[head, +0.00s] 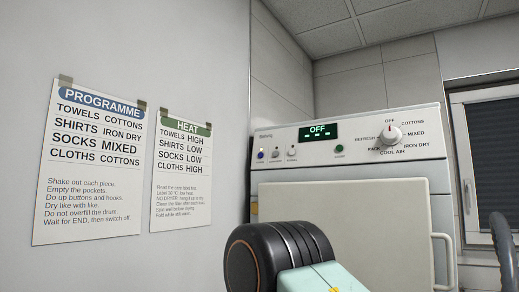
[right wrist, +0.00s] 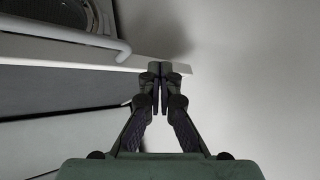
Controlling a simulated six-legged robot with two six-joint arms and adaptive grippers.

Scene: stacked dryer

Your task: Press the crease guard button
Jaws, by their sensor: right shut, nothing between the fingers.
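The white dryer (head: 350,190) stands at the right of the head view, with its control panel (head: 360,122) facing me. Small round buttons sit on the panel: a blue one (head: 261,155), a dark one (head: 276,154), a pale one (head: 292,152) and a green one (head: 339,150). Their labels are too small to read, so I cannot tell which is crease guard. The display (head: 318,131) reads OFF. My right gripper (right wrist: 159,72) is shut and empty in the right wrist view, with its tips by a white edge. The buttons do not show in that view.
The dial (head: 391,134) points toward OFF. The white door panel (head: 345,232) below stands in front of the dryer body. Two notices, Programme (head: 88,170) and Heat (head: 182,170), hang on the left wall. A white handle bar (right wrist: 70,38) is near my right gripper.

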